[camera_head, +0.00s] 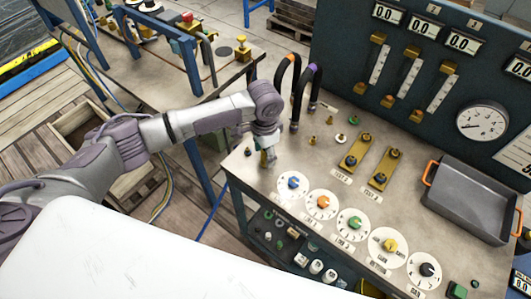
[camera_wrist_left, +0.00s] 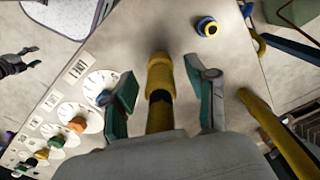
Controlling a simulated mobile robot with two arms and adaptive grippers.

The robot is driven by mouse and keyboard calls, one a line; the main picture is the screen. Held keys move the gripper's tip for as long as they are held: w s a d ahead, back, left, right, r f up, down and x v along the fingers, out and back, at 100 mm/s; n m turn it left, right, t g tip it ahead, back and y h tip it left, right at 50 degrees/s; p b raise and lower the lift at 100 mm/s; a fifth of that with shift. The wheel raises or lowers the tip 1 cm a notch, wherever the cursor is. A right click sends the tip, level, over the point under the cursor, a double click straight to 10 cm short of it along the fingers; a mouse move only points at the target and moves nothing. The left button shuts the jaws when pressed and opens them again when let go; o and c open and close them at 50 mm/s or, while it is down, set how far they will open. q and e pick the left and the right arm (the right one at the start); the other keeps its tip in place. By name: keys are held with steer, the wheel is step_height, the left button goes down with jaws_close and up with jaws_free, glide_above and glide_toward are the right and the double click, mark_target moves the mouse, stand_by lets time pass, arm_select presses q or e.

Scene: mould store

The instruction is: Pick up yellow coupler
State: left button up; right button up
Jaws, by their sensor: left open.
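My left gripper (camera_head: 266,158) is low over the near left corner of the bench, and its fingers are open. In the left wrist view a yellow coupler (camera_wrist_left: 160,75) with a dark band stands between the parted fingers (camera_wrist_left: 163,88), with gaps on both sides. Its lower part is hidden behind the gripper body. In the head view the gripper covers most of it. A dark gripper-like shape, probably my right gripper (camera_wrist_left: 18,64), shows at the left edge of the left wrist view, too small to read its fingers.
Two bent hoses (camera_head: 312,85) stand just behind the gripper. A blue-and-yellow ring piece (camera_wrist_left: 208,27) sits near the bench edge. Several dials (camera_head: 322,204) line the front. A grey tray (camera_head: 470,205) with orange handles is at right.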

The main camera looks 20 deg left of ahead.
arm_select(q)
steer(key=shift+c, duration=0.3)
jaws_close()
steer(key=shift+r, duration=0.1)
steer(key=shift+w+r, duration=0.1)
steer(key=shift+r, duration=0.3)
steer(key=r, duration=0.1)
steer(key=d+r+b, duration=0.1)
steer(key=r, duration=0.1)
steer(key=shift+d+r+b, duration=0.25)
steer(key=shift+r+b, duration=0.1)
steer(key=shift+b, duration=0.05)
steer(key=s+d+r+b, duration=0.1)
steer(key=d+r+b, duration=0.1)
steer(key=d+r, duration=0.4)
steer(key=shift+s+d+r, duration=0.15)
steer(key=shift+d+r, duration=0.05)
steer(key=shift+d, duration=1.9)
